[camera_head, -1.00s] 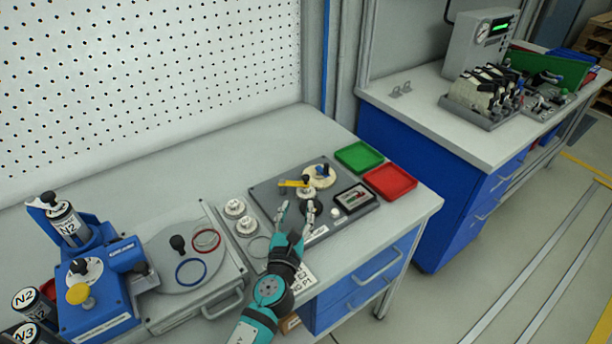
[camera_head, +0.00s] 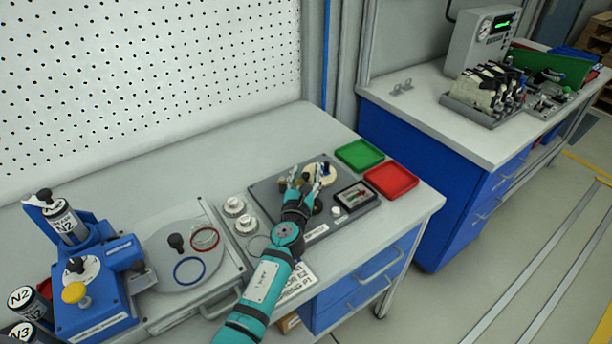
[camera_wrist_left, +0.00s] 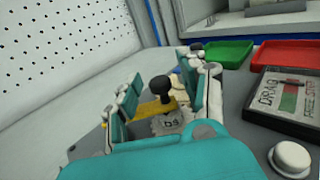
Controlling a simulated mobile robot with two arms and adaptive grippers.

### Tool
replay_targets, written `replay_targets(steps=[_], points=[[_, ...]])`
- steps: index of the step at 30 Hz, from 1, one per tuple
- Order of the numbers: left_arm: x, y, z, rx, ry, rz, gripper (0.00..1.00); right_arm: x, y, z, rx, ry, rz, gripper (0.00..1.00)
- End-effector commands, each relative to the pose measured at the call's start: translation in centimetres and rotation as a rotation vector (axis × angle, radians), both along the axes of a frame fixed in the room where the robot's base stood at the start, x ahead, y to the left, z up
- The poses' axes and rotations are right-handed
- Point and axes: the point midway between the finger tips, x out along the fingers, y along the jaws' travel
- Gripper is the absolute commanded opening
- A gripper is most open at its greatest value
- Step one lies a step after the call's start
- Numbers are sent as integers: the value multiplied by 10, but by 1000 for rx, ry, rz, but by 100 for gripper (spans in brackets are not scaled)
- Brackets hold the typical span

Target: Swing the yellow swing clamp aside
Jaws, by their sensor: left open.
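The yellow swing clamp (camera_wrist_left: 148,109) shows in the left wrist view as a yellow bar, with a black ball knob (camera_wrist_left: 163,86) standing beside or on it. A pale toothed disc (camera_wrist_left: 168,124) lies just in front of the bar. My left gripper (camera_head: 304,174) is over the grey fixture plate (camera_head: 265,193) and hides most of the clamp in the head view. In the left wrist view its fingers (camera_wrist_left: 163,78) are open, one on each side of the knob and bar. I cannot tell whether either finger touches them. My right gripper is not in view.
A green tray (camera_head: 359,154) and a red tray (camera_head: 391,180) lie right of the plate. A framed gauge box (camera_head: 356,195) and a white button (camera_head: 336,211) sit on the plate. White round parts (camera_head: 234,206) lie to the left. The bench behind is clear.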

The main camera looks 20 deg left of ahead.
Motion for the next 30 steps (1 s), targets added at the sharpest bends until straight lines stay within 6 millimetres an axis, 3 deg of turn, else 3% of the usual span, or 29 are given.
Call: replay_targets(steps=[2, 10, 23, 30], points=[[0, 0, 0, 0, 0, 0, 36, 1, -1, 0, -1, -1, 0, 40], [0, 0, 0, 0, 0, 0, 1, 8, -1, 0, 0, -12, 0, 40], [-1, 1, 0, 4, 0, -6, 0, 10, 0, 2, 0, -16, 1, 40], [-9, 1, 0, 8, 3, -114, 0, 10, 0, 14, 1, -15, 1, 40]])
